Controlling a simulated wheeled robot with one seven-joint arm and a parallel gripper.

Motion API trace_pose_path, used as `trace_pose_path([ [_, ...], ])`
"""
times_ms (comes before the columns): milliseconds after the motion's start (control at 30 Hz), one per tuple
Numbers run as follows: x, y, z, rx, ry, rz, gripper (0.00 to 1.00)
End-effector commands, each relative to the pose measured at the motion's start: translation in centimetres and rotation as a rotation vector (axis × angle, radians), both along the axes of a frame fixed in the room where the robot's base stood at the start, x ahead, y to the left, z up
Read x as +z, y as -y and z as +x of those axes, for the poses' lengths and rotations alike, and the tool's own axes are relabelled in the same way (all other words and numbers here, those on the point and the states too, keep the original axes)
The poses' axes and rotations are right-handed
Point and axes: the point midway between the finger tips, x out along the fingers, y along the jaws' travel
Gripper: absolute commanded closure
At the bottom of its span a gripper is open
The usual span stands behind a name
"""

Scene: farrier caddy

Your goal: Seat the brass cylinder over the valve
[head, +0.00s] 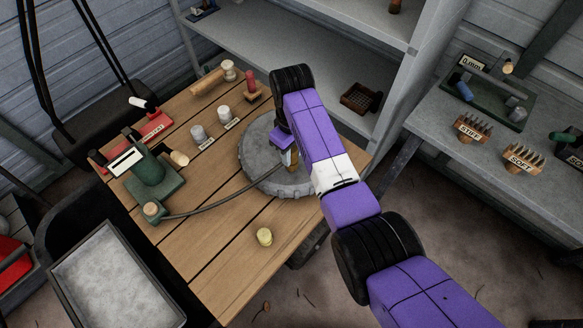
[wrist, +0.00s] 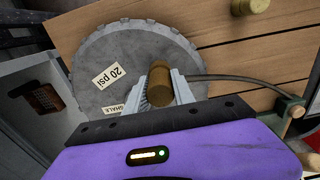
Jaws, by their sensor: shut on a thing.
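My gripper (wrist: 161,84) is shut on a brass-brown cylinder (wrist: 159,92), which stands between the fingers over the grey round wheel (wrist: 105,68). In the head view the cylinder (head: 294,158) shows partly below my gripper (head: 288,151). A dark hose (wrist: 232,77) runs up to the cylinder, though a finger hides where they meet. The valve is not visible, and I cannot tell whether the cylinder touches anything below. The wheel carries a "20 psi" label (wrist: 108,76) and a second label, partly hidden.
A green pump (head: 149,167) stands at the wooden table's left, with the hose (head: 220,201) crossing to the wheel. A small yellowish brass piece (head: 264,236) lies near the front. Two grey cylinders (head: 198,134) (head: 224,114) stand behind. A shelf (head: 340,75) rises at the back.

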Motion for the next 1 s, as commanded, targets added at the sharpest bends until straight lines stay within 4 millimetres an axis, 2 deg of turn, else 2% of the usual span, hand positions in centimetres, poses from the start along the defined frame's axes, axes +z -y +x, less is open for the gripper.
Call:
trace_pose_path([
  [1000,-1.1,0.0,0.0,0.0,0.0,0.0,1.0],
])
